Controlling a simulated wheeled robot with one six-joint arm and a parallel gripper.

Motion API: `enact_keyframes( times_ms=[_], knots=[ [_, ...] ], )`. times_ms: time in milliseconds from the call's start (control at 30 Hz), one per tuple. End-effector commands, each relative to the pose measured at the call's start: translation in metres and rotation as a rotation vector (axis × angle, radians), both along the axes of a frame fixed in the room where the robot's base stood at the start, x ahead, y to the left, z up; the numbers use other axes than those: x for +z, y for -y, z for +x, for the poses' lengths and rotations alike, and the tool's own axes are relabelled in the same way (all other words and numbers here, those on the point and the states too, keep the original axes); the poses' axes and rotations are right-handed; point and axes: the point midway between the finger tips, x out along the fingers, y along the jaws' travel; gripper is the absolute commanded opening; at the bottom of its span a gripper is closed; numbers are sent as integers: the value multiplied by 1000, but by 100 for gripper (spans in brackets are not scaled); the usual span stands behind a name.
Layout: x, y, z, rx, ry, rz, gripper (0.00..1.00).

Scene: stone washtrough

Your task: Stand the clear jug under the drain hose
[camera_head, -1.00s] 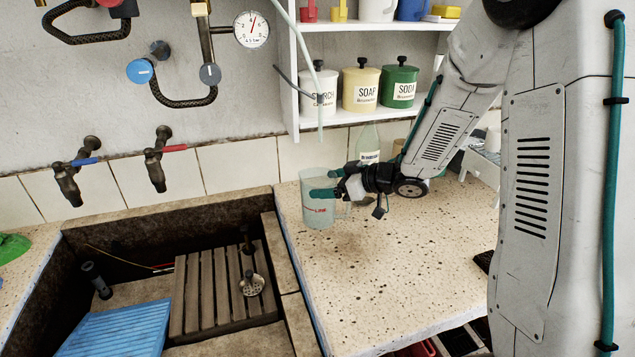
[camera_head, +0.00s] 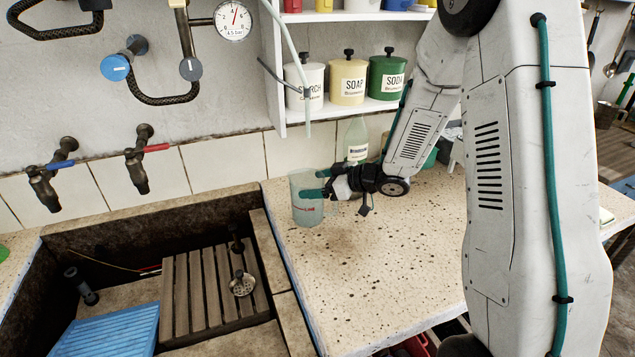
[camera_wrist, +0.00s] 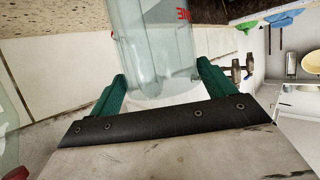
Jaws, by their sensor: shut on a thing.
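The clear jug (camera_head: 304,209), with red lettering, is upright at the back left of the speckled counter, close to the trough's edge. I cannot tell whether its base touches the counter. My gripper (camera_head: 319,183) is shut on it from the right, teal fingers at its upper part. In the wrist view the jug (camera_wrist: 155,45) lies between the two fingers (camera_wrist: 160,80). A thin pale green hose (camera_head: 297,65), which looks like the drain hose, hangs past the shelf. In the picture its lower end is just above the jug's mouth; depth is unclear.
The stone trough (camera_head: 140,212) with a slatted rack (camera_head: 208,290) and blue washboard (camera_head: 112,325) is left of the counter (camera_head: 390,265). A bottle (camera_head: 357,142) stands behind my gripper. The shelf (camera_head: 345,112) holds several canisters above. The counter's front is clear.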

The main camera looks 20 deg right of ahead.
Motion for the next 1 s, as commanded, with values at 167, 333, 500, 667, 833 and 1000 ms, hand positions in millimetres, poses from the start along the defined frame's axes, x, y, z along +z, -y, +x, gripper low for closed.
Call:
enact_keyframes(
  times_ms=[167, 333, 500, 667, 833, 1000],
  knots=[
    [-1, 2, 0, -2, 0, 0, 100],
    [0, 3, 0, -3, 0, 0, 100],
    [9, 11, -7, -6, 2, 0, 100],
    [21, 33, -29, -9, 2, -1, 100],
    [35, 57, -53, -9, 2, -1, 100],
    [45, 74, -70, -7, 1, -1, 100]
  ],
)
